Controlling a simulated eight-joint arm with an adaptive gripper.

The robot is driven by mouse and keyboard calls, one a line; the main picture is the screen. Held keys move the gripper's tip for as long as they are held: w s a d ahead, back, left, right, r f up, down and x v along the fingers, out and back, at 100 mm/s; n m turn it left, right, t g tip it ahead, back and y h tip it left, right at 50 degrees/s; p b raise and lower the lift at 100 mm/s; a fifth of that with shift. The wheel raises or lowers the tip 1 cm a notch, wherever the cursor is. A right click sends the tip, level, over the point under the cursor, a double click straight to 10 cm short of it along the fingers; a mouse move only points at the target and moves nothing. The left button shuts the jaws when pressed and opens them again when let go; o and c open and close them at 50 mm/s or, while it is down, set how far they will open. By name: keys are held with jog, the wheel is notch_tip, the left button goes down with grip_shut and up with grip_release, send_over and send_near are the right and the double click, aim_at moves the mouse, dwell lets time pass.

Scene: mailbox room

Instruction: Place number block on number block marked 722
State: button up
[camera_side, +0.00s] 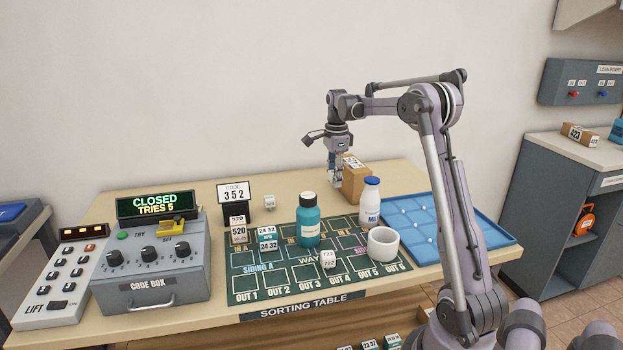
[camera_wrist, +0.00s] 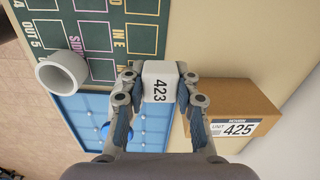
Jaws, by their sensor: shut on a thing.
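My gripper (camera_side: 335,177) is above the back of the sorting table, beside the brown box. In the wrist view my gripper (camera_wrist: 160,90) is shut on a white number block (camera_wrist: 159,72) marked 423, with one finger on each side. The number block marked 722 (camera_side: 328,260) is a small white block near the front of the green mat, in front of the teal bottle. It is well to the front of my gripper, and I cannot make it out in the wrist view.
A teal bottle (camera_side: 308,228), a milk bottle (camera_side: 370,206) and a white cup (camera_side: 383,245) stand on or near the green mat (camera_side: 245,283). A blue tray (camera_side: 497,232) lies at right.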

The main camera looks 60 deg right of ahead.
jog(key=s+a+r, duration=0.2)
jog(key=s+a, duration=0.5)
jog(key=s, duration=0.2)
jog(key=s+a+r, duration=0.2)
jog(key=s+a, duration=0.6)
jog(key=s, duration=0.2)
send_over(328, 254)
jog(key=shift+m, duration=0.3)
notch_tip(328, 254, down, 7)
jog(key=shift+s+r, duration=0.1)
jog(key=shift+r, duration=0.1)
jog(key=shift+f, duration=2)
jog(key=shift+f, duration=0.1)
jog(key=o, duration=0.9)
